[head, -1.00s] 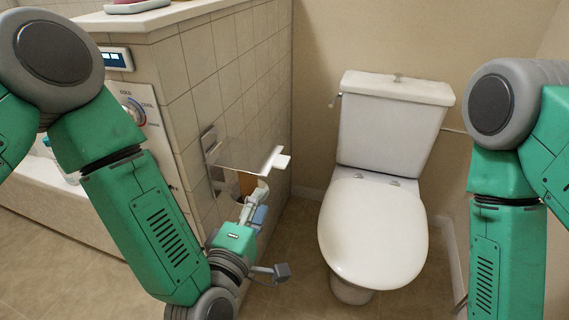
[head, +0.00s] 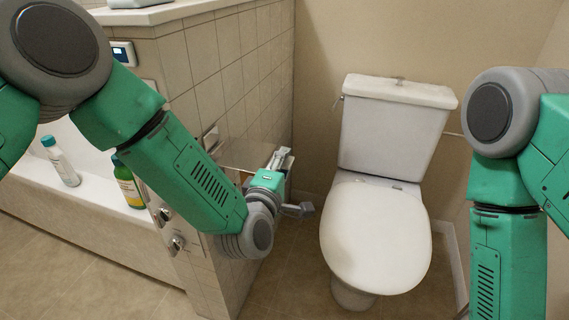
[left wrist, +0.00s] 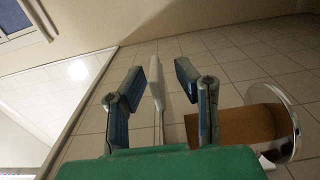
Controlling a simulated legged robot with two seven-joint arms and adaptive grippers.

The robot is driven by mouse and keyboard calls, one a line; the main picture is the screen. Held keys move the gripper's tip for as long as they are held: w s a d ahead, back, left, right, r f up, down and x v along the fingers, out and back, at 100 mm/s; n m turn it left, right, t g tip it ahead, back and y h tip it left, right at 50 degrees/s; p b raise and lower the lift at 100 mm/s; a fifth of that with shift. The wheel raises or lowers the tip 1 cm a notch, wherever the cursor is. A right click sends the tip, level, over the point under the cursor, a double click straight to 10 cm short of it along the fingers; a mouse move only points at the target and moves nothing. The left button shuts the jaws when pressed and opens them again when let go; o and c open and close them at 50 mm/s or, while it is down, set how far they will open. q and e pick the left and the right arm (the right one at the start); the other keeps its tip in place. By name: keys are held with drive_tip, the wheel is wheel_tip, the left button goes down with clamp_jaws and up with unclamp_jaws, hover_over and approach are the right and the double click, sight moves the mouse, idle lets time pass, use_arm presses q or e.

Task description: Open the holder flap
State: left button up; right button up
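The holder is on the tiled wall, with its flap (head: 246,153) standing out from the wall as a shiny plate. My left gripper (head: 281,157) is at the flap's outer end and covers part of it in the head view. In the left wrist view the two fingers of my left gripper (left wrist: 158,88) are apart, with the flap's pale end tab (left wrist: 156,82) between them. I cannot tell whether either finger touches it. A brown roll (left wrist: 235,126) shows beside the right finger. My right gripper is out of view.
The toilet (head: 375,235) stands to the right of the holder. The bathtub ledge (head: 95,190) with a green bottle (head: 129,184) and a white bottle (head: 61,162) is at the left. Open floor lies in front.

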use_arm(q)
drive_tip(key=shift+d, duration=0.35)
clamp_jaws()
drive_tip(key=shift+s+d, duration=0.1)
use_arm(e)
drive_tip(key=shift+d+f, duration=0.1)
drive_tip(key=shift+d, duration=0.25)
use_arm(q)
drive_tip(key=shift+r, duration=0.1)
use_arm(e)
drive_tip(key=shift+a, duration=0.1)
